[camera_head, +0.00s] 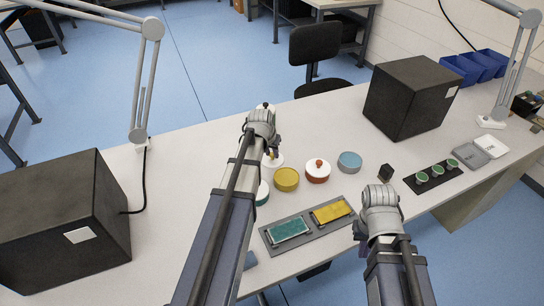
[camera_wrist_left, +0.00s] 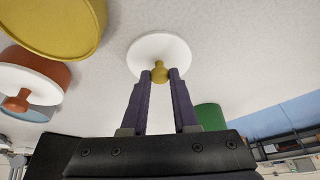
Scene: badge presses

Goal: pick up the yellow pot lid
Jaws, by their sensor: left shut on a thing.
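The yellow pot lid (camera_wrist_left: 158,50) is a white disc with a yellow knob. My left gripper (camera_wrist_left: 160,76) is shut on the knob, a finger on each side. I cannot tell whether the lid touches the table. In the head view the lid (camera_head: 277,160) shows partly behind my left gripper (camera_head: 273,152).
A red-orange pot with a white lid (camera_head: 318,168) and a blue-grey pot (camera_head: 349,162) stand to the right. A green pot (camera_head: 262,193) is partly hidden by my left arm. A grey tray (camera_head: 300,238) holds teal and yellow pieces. Black boxes (camera_head: 410,100) stand at both sides.

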